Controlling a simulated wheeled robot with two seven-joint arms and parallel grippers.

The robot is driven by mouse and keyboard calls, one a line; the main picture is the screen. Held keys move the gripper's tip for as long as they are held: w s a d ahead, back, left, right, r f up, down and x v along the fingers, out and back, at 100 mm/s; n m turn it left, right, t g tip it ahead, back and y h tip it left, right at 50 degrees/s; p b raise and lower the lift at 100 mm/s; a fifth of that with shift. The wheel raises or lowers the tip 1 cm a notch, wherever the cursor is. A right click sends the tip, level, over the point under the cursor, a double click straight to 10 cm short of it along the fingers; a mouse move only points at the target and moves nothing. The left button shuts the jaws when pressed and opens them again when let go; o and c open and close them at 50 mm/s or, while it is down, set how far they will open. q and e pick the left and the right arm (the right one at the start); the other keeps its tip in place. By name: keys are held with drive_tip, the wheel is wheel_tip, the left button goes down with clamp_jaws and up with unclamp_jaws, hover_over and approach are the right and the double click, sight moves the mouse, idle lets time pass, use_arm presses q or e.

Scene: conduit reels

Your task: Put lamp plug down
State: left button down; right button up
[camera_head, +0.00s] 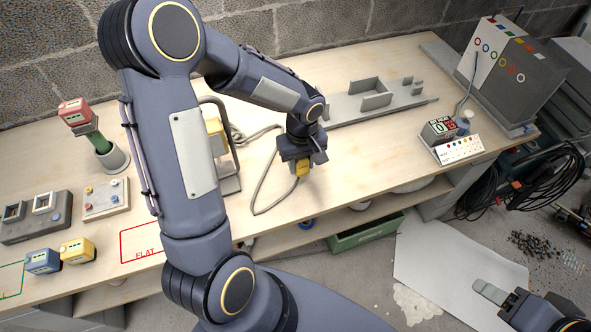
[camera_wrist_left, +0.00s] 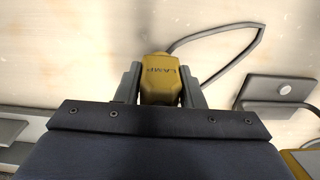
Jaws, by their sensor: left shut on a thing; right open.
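The yellow lamp plug (camera_head: 302,166) is held in my left gripper (camera_head: 302,160) over the front part of the wooden table. In the left wrist view the plug (camera_wrist_left: 161,78), marked LAMP, sits between the two fingers of my left gripper (camera_wrist_left: 160,88), which are shut on it. A grey cord (camera_head: 266,185) runs from the plug in a loop on the tabletop. I cannot tell whether the plug touches the table. My right gripper (camera_head: 495,292) shows at the lower right, open, away from the table over the floor.
A red-outlined area marked FLAT (camera_head: 143,243) lies at the table's front left, near blue (camera_head: 43,262) and yellow (camera_head: 77,251) blocks. A grey bracket stand (camera_head: 229,175) is left of the gripper. A grey fixture (camera_head: 372,101) lies behind. Bare tabletop (camera_head: 375,150) is to the right.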

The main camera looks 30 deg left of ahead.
use_arm(q)
drive_tip(key=shift+s+a+f, duration=0.2)
drive_tip(key=shift+a+f, duration=0.2)
drive_tip(key=shift+f, duration=0.15)
drive_tip(key=shift+s+a+f, duration=0.1)
drive_tip(key=shift+a+f, duration=0.05)
drive_tip(key=shift+f, duration=0.8)
drive_tip(key=shift+s+a+f, duration=0.1)
drive_tip(key=shift+a+f, duration=0.05)
drive_tip(key=shift+f, duration=0.75)
drive_tip(key=shift+f+b, duration=0.55)
drive_tip(key=shift+b, duration=0.1)
drive_tip(key=c, duration=0.9)
unclamp_jaws()
drive_tip(key=shift+c, duration=0.2)
